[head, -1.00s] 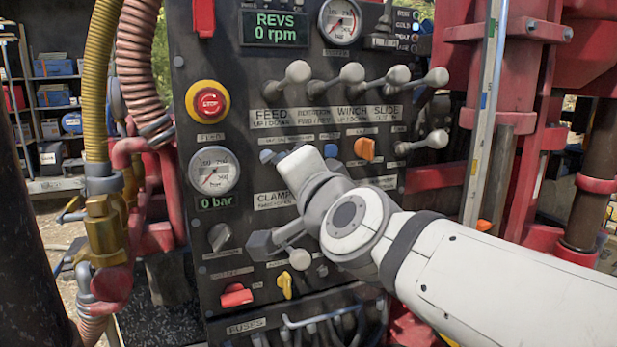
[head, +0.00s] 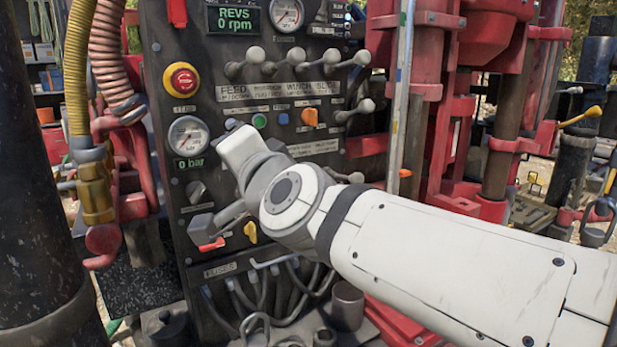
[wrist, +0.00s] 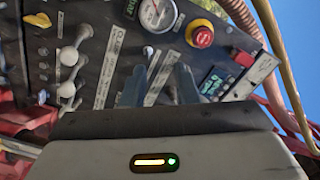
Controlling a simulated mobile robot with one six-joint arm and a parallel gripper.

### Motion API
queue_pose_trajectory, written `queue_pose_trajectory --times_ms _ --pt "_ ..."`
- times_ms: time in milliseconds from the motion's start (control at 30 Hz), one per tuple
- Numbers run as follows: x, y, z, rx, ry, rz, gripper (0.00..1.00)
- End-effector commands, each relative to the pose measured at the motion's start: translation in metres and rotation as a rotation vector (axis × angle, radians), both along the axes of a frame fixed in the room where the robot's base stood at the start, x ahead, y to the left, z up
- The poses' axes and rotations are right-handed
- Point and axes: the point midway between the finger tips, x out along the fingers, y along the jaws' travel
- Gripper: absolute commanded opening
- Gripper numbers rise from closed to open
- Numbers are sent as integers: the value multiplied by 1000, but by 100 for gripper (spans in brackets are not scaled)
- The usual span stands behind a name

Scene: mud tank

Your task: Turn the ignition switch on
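The control panel (head: 225,130) fills the left middle of the head view. Its lower left has a grey rotary knob (head: 195,191), a red handle (head: 209,244) and a yellow knob (head: 250,232). I cannot tell from the labels which is the ignition switch. In the wrist view my gripper (wrist: 159,78) has two fingers apart with nothing held; a small silver knob (wrist: 148,51) shows beyond the gap.
A red emergency stop (head: 182,79) and a pressure gauge (head: 188,136) are above. Several ball-ended levers (head: 293,56) stick out at the upper right. Hoses (head: 78,70) run along the left. Cables (head: 270,290) and a metal cup (head: 347,305) are below the panel.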

Motion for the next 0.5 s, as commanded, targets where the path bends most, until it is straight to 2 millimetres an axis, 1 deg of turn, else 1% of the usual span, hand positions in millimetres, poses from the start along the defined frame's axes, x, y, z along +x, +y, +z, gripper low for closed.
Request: queue_pose_trajectory --times_ms 267,467,500 --pt "5 -24 -60 -238 67 30 27" --pt "3 -57 -119 -454 165 51 27" --pt "1 -66 -132 -502 192 57 27"
